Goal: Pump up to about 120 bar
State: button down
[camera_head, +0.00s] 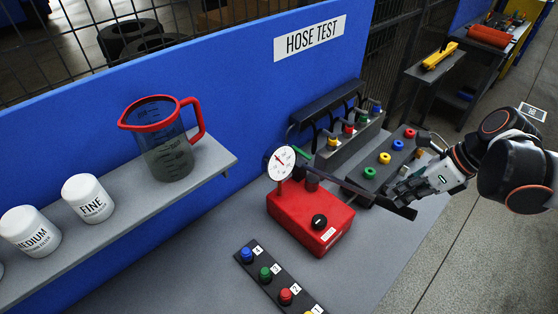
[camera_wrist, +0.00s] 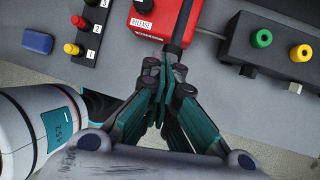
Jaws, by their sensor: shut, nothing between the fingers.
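The red pump box (camera_head: 308,215) stands on the grey bench, with a round white gauge (camera_head: 280,161) on its left rear. The gauge has a red needle, but its reading is too small to tell. A black release knob (camera_head: 319,221) sits on the box top; its label reads RELEASE in the wrist view (camera_wrist: 143,6). A dark pump lever (camera_head: 375,198) runs right from the box. My gripper (camera_head: 398,192) is beside the lever's outer part. In the wrist view my gripper (camera_wrist: 166,72) has its fingers together, close to the lever (camera_wrist: 183,28); contact cannot be told.
A strip of coloured buttons (camera_head: 278,280) lies in front of the pump. A dark block with coloured rings (camera_head: 385,160) stands behind my gripper, near the hose fittings (camera_head: 345,135). A shelf (camera_head: 150,205) at left carries a jug (camera_head: 168,150) and white jars (camera_head: 88,198).

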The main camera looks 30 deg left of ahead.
aim_at(393, 210)
jog(key=shift+f, duration=0.1)
jog(key=shift+f+b, duration=2.45)
jog(key=shift+f, duration=0.6)
notch_tip(393, 210, up, 6)
jog(key=p, duration=0.4)
jog(key=shift+r+p, duration=0.2)
jog(key=shift+p, duration=0.15)
jog(key=shift+f, duration=0.1)
